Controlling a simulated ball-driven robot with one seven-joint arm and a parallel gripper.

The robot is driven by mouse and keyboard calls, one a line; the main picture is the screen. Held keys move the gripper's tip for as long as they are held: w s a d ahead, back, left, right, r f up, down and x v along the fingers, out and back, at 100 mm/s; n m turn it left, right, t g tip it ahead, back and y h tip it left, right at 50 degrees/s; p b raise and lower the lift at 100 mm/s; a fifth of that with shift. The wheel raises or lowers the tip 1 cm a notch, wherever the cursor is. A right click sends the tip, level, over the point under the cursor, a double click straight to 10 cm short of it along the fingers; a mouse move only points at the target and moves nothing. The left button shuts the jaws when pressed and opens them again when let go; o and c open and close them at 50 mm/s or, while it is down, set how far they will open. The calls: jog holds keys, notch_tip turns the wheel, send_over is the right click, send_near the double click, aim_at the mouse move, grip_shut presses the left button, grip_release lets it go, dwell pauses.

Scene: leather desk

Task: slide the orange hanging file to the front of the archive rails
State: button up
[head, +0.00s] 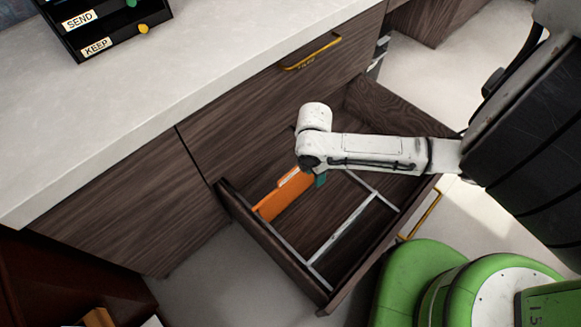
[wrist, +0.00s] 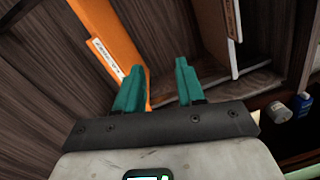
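The orange hanging file (head: 272,205) hangs inside the open drawer (head: 262,238), toward its left end in the head view. In the wrist view the orange file (wrist: 104,30) bears a white label and runs down behind my left finger. Pale metal rails (head: 343,228) cross the drawer. My gripper (head: 320,180) is down in the drawer at the file's right end, partly hidden by my arm. In the wrist view my gripper (wrist: 160,82) has its two teal fingers apart, with mostly empty space between them. Whether a finger touches the file I cannot tell.
The drawer walls surround my gripper. A pale countertop (head: 150,85) lies above the wooden cabinet, with a black organizer (head: 115,28) labelled SEND and KEEP. A closed drawer has a yellow handle (head: 312,52). In the wrist view, small containers (wrist: 277,111) stand at the right.

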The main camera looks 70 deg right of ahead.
aim_at(291, 172)
jog(key=w+d+n+b, duration=0.1)
jog(key=w, duration=0.2)
jog(key=w+d+f+n+b, duration=0.1)
jog(key=w+d+b, duration=0.1)
jog(key=w, duration=0.1)
jog(key=w+d+f+t+b, duration=0.1)
jog(key=w, duration=0.1)
jog(key=shift+w+d+f+n, duration=0.1)
jog(key=shift+w+d+n, duration=0.1)
jog(key=shift+w+n, duration=0.2)
jog(key=shift+w+f+b, duration=0.1)
jog(key=shift+f+b, duration=0.15)
jog(key=shift+b, duration=0.15)
notch_tip(291, 172, down, 10)
jog(key=b, duration=0.4)
jog(key=shift+b, duration=0.4)
grip_shut()
